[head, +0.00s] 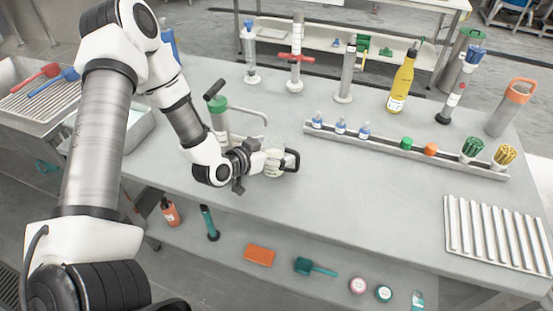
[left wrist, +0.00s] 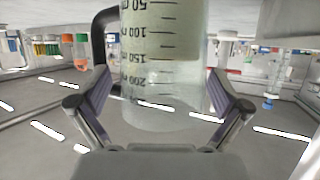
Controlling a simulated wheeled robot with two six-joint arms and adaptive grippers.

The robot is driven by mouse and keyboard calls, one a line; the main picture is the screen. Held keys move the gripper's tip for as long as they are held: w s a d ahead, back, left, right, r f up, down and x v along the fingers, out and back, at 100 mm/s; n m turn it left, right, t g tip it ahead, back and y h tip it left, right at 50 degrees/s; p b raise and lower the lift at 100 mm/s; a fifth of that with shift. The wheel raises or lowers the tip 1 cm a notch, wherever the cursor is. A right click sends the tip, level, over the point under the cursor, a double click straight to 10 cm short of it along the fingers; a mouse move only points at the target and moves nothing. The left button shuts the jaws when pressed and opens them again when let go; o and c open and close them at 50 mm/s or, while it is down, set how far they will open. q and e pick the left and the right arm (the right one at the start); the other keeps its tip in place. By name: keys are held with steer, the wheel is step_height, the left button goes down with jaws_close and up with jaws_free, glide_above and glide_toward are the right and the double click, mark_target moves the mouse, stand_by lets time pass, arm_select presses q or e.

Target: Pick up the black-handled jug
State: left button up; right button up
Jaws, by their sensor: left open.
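The black-handled jug (head: 273,164) stands on the grey table, a clear vessel with its black handle (head: 293,160) on the right. My left gripper (head: 262,161) is at the jug's left side, with its fingers reaching toward the body and partly hiding it. In the left wrist view the jug (left wrist: 160,70) shows a printed volume scale and sits between the two spread fingers. Visible gaps separate the fingers from its walls. The black handle (left wrist: 104,40) shows behind it at the left. My right gripper is out of view.
A green-topped grinder (head: 218,115) with a black crank and a bent metal bar stands just behind my left gripper. A long rack (head: 385,143) with small bottles runs along the right. A ribbed tray (head: 495,235) lies at front right. The table in front of the jug is clear.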

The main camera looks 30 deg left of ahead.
arm_select(q)
steer(key=c, duration=1.3)
steer(key=shift+r, duration=0.1)
